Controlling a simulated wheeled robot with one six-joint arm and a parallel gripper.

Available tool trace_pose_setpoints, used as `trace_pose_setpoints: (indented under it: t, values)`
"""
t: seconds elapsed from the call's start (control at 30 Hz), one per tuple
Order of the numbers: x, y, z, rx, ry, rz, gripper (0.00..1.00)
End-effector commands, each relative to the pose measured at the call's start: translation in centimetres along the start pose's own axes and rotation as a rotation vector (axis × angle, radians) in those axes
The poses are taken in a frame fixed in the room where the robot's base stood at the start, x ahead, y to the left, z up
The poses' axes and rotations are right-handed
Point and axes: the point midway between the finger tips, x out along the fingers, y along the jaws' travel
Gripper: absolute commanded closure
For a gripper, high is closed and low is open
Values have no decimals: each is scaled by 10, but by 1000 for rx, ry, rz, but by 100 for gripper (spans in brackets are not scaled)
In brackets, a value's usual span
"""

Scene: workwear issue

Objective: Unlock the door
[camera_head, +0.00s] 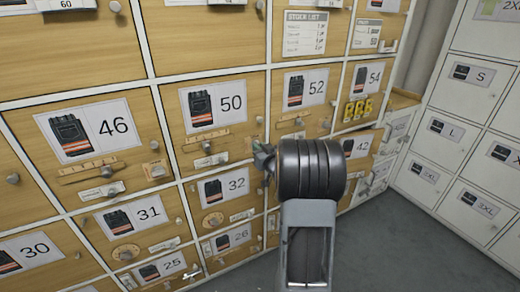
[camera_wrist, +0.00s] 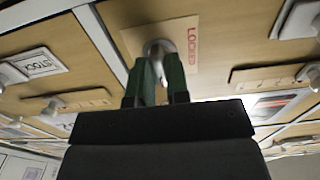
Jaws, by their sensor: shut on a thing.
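In the wrist view, my gripper (camera_wrist: 160,72) has its two green fingers closed around a pale round knob (camera_wrist: 158,46). The knob sits on a light wooden plate (camera_wrist: 133,38) with the red word LOCKED on it. In the head view, my gripper (camera_head: 263,158) reaches the wooden locker front at the right edge of door 50 (camera_head: 232,125), left of door 52 (camera_head: 308,110). My wrist and the fingers cover the knob in that view.
Door 50 also has a slider with a knob (camera_head: 207,147). Door 46 (camera_head: 105,128) lies to the left, with its own slider and knobs. Doors 32 (camera_head: 228,188) and 26 (camera_head: 236,238) are below. White lockers (camera_head: 455,140) stand at the right. Grey floor (camera_head: 385,245) is clear.

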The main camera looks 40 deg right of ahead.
Motion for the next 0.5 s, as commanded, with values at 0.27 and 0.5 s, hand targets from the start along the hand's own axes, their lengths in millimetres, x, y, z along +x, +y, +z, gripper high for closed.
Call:
trace_pose_setpoints:
  t: [0.27,0.5]
  values:
    - [0,0,-1,2,3,0,73]
    - [0,0,0,1,1,0,58]
